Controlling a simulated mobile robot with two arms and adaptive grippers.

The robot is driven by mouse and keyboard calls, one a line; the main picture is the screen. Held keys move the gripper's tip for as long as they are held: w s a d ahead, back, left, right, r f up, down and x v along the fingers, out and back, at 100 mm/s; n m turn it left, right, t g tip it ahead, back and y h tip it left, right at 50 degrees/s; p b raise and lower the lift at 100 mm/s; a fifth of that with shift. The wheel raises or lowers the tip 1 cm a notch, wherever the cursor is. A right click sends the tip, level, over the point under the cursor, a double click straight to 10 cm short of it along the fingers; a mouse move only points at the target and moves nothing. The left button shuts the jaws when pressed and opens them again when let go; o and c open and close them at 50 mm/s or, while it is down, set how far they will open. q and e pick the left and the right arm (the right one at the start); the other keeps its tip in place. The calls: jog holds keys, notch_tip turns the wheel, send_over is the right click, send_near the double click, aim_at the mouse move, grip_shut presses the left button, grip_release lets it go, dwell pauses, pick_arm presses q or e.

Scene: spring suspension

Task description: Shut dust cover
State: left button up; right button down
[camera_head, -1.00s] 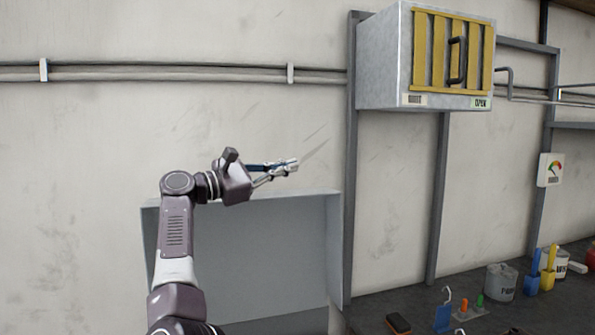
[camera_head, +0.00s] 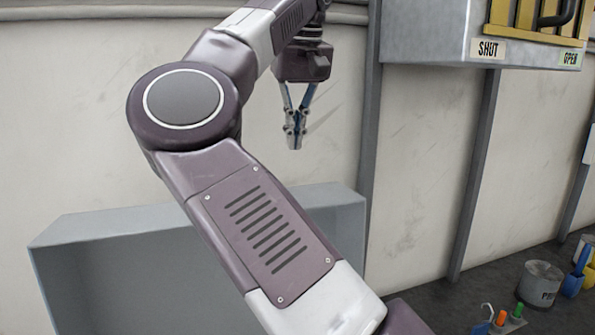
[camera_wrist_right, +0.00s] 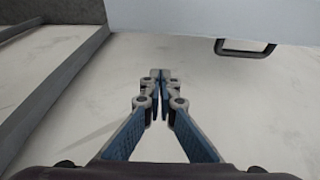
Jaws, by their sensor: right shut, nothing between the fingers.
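The yellow slatted panel (camera_head: 525,34), which I take for the dust cover, is on the front of a grey wall box (camera_head: 420,38). Only its lower part shows in the head view; the top is cut off. A dark handle (camera_wrist_right: 245,48) juts from a pale surface there. My left gripper is not in view.
Grey uprights (camera_head: 472,170) run down the wall below the box. A grey can (camera_head: 540,284) and small coloured items sit on the dark bench at lower right.

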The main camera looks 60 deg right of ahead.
notch_tip(320, 180, down, 7)
jog(key=s+a+p, duration=0.1)
jog(key=p, duration=0.1)
jog(key=shift+s+f, duration=0.2)
jog(key=shift+s, duration=0.05)
jog(key=shift+w+f, duration=0.1)
dwell(0.4)
